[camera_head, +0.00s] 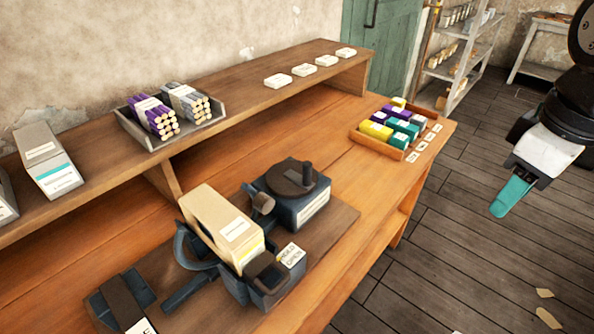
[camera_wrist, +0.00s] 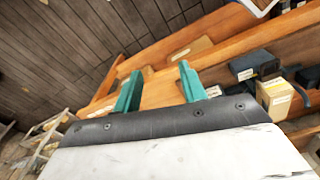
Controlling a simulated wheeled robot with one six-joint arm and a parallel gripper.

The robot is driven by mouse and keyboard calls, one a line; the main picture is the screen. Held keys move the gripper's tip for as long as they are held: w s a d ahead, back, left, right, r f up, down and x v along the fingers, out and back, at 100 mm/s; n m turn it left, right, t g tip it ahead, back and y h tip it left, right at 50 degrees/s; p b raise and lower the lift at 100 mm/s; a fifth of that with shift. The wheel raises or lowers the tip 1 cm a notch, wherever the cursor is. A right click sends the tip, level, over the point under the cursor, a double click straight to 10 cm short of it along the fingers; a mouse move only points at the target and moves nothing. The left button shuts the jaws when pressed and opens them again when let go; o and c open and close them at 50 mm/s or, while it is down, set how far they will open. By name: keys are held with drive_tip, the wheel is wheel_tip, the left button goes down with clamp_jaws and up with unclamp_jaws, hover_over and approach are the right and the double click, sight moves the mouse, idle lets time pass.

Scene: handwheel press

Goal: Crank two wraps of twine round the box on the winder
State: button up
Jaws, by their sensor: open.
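A tan box (camera_head: 217,222) with a white label sits upright in the dark winder (camera_head: 262,280) on the workbench. A curved dark arm (camera_head: 182,250) stands at the box's left. My gripper (camera_head: 505,203) hangs over the floor at the right, well apart from the bench machine. In the wrist view its two teal fingers (camera_wrist: 158,88) are spread with nothing between them, and the tan box (camera_wrist: 276,92) shows at the right. I cannot make out any twine.
A tray of coloured boxes (camera_head: 382,142) stands at the bench's right end. A tray of purple and grey bundles (camera_head: 128,118) and several white cards are on the raised shelf (camera_head: 240,92). A grey box (camera_head: 47,160) stands at the left. The floor (camera_head: 440,240) right of the bench is mostly clear.

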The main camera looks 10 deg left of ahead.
drive_tip(key=w+a+f+n, duration=0.1)
drive_tip(key=w+a+n, duration=0.9)
drive_tip(key=a+n, duration=0.25)
drive_tip(key=n+g, duration=0.1)
drive_tip(key=n, duration=1.3)
hover_over(307, 164)
wheel_tip(307, 164, down, 7)
drive_tip(key=shift+d+r, duration=0.1)
drive_tip(key=shift+r, duration=0.05)
drive_tip(key=shift+f+n, duration=0.25)
drive_tip(key=shift+f, duration=0.1)
wheel_tip(307, 164, down, 7)
drive_tip(key=shift+f, duration=0.1)
clamp_jaws()
